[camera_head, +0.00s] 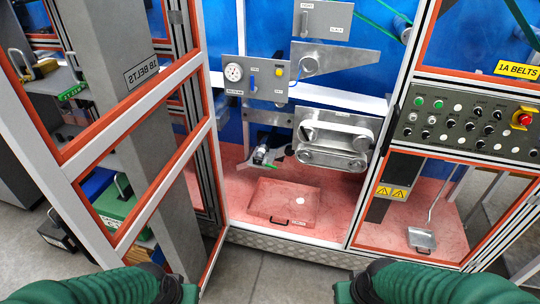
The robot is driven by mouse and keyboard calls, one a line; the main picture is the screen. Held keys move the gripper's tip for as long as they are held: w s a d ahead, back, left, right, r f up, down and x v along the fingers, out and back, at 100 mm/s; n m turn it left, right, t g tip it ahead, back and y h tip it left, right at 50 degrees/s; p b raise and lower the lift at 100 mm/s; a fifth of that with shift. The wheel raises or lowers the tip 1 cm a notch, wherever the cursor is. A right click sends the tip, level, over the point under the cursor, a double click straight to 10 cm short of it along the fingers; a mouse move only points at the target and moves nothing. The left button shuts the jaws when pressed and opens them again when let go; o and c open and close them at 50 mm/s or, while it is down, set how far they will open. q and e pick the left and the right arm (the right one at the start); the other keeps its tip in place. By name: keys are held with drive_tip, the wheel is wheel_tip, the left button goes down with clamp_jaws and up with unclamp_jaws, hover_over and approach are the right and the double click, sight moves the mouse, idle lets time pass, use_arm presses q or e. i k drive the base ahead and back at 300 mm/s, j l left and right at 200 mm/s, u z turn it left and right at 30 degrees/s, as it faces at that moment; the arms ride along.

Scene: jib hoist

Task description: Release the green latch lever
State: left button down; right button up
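A small black device (262,155) with a bright green part (270,167) sits low inside the open cabinet, left of the metal belt unit (335,140). The green part may be the latch lever; it is too small to tell its position. Another bright green piece (72,92) shows at the far left, beyond the open door. My two green arms show at the bottom edge, well short of the cabinet. Neither gripper's fingers can be seen.
The framed door (165,80) stands open on the left. A red tray (283,201) lies on the cabinet's red floor. A gauge panel (255,80) is above. A control panel (470,122) with a red button and a closed lower window are on the right. The doorway is clear.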

sight(264, 161)
drive_tip(key=i+l, duration=0.15)
drive_tip(key=i, duration=0.45)
drive_tip(key=i+l, duration=0.2)
drive_tip(key=i, duration=0.4)
drive_tip(key=j+u, duration=0.05)
